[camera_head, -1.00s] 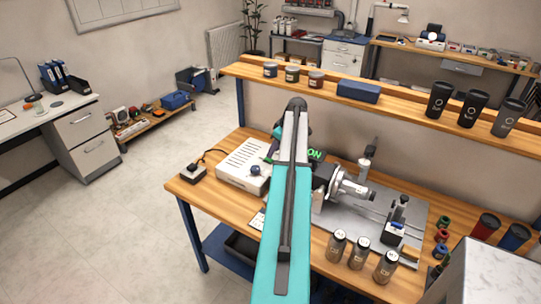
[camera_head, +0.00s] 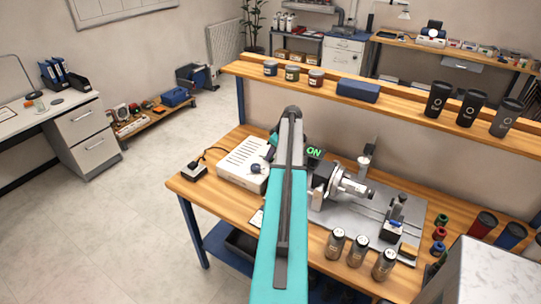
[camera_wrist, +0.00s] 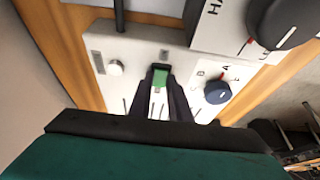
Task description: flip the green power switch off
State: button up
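The green power switch (camera_wrist: 159,77) shows in the wrist view on a white control panel (camera_wrist: 135,50), between my fingertips. My gripper (camera_wrist: 161,72) reaches down over it with one dark finger on each side. The fingers are apart, and a strip of panel shows between them below the switch. I cannot tell whether they touch the switch. My arm hides the gripper and the switch there.
A blue knob (camera_wrist: 218,92) is close on the right, and a large black knob (camera_wrist: 287,20) is farther right. In the head view, a white vented box (camera_head: 242,160) stands left of my arm.

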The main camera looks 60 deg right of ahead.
grip_shut()
jog(key=shift+w+g, duration=0.15)
jog(key=shift+g, duration=0.15)
jog(key=shift+w+g+b, duration=0.2)
jog(key=shift+g+b, duration=0.1)
jog(key=shift+g, duration=0.2)
jog(key=shift+w+r+g, duration=0.1)
jog(key=shift+w+g, duration=0.15)
jog(key=shift+g, duration=0.85)
jog(key=o, duration=0.6)
grip_release()
